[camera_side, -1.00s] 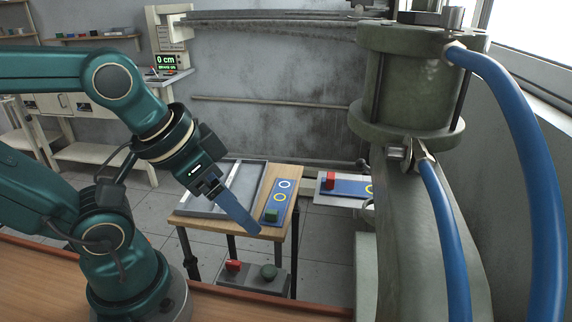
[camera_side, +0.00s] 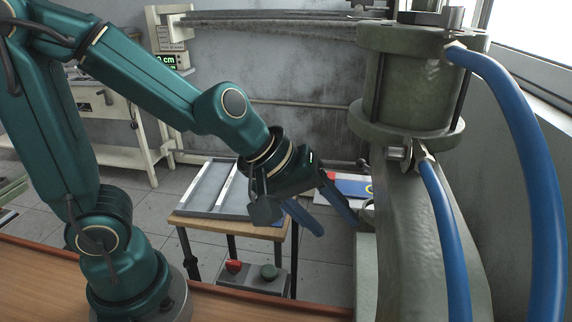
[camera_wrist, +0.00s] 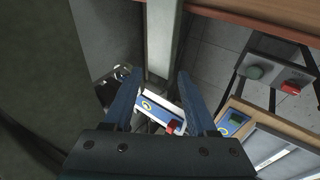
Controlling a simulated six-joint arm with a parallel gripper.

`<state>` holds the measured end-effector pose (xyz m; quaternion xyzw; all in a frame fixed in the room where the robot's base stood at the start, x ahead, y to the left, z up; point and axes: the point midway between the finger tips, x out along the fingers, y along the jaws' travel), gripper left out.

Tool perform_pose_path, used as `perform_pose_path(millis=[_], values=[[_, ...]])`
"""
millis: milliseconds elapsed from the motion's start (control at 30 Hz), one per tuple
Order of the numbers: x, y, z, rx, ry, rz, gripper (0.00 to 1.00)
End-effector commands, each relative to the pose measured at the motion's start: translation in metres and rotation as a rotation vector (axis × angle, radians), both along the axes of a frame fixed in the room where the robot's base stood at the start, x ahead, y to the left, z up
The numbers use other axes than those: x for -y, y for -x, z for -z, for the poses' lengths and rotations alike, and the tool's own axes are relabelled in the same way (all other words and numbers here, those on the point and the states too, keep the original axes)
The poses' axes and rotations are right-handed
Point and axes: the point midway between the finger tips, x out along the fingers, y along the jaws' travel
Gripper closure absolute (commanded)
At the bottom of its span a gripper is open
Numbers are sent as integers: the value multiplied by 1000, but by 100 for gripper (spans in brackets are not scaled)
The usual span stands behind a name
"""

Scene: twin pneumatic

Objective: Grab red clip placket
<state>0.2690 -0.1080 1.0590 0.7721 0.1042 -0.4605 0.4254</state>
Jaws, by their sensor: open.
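The red clip (camera_wrist: 172,127) stands at one end of a blue placket (camera_wrist: 158,108) with a yellow ring, on a white plate. In the side view the placket (camera_side: 352,187) is partly hidden behind my gripper, with a sliver of red at its left end. My gripper (camera_side: 338,230) is open, with two blue fingers spread and pointing down to the right, nothing between them. In the wrist view the placket and red clip appear in the gap between the fingers, beyond my gripper (camera_wrist: 159,74). The remaining distance is hard to judge.
A wooden table (camera_side: 215,228) with a grey tray (camera_side: 199,188) stands left of the plate. Another blue placket (camera_wrist: 231,124) lies on it. A button box (camera_side: 252,278) with red and green buttons sits below. The green cylinder and column (camera_side: 400,240) stand close on the right.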

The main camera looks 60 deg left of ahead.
Motion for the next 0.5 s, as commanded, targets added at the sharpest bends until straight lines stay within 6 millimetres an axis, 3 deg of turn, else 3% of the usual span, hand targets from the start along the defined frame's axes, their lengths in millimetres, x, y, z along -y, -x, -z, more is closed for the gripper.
perform_pose_path(millis=[100, 233, 500], values=[[-13, -19, 33, -65, 52, -254, 43], [-43, -35, 59, -42, 9, -519, 43], [-88, -68, 31, 280, -237, -690, 43]])
